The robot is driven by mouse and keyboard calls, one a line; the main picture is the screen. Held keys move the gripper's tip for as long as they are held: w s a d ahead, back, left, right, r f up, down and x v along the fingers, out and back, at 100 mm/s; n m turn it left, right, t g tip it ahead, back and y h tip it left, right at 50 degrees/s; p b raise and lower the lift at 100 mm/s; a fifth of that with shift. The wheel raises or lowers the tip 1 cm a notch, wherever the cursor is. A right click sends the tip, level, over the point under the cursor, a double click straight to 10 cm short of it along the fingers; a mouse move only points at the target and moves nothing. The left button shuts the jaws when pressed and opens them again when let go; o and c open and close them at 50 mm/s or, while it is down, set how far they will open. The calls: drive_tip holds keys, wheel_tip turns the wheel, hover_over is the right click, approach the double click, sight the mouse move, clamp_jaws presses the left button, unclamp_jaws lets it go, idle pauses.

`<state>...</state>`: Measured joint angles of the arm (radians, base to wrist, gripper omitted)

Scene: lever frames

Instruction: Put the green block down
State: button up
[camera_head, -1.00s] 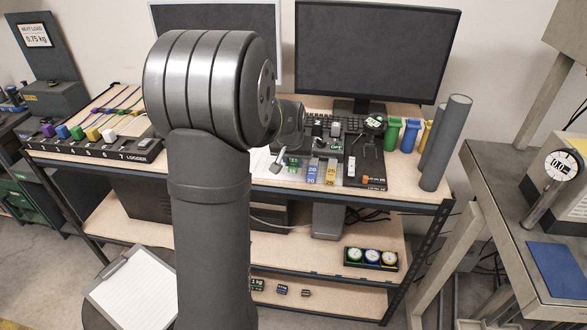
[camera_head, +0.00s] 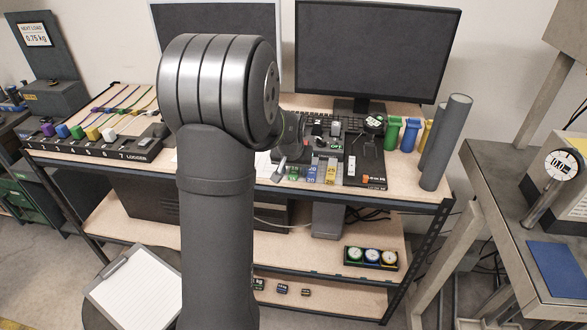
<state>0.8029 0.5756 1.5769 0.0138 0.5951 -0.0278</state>
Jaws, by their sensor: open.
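A small green block (camera_head: 293,173) is on the workbench, at the left end of a row with blue and yellow blocks. Only a grey tip of my gripper (camera_head: 280,168) shows, just left of the green block and close to it; the rest is hidden behind my arm. The jaws are open. I cannot tell whether a finger still touches the block.
Blue blocks (camera_head: 312,171) and a yellow block (camera_head: 331,173) stand close on the right. A dark panel (camera_head: 366,166) is beyond them. A monitor (camera_head: 376,48) stands behind, and grey cylinders (camera_head: 446,142) are at the bench's right end.

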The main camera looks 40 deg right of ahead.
sight(294, 173)
drive_tip(key=v, duration=1.2)
drive_tip(key=shift+r, duration=0.15)
drive_tip(key=x, duration=1.2)
wheel_tip(294, 173, up, 2)
drive_tip(key=shift+r, duration=0.95)
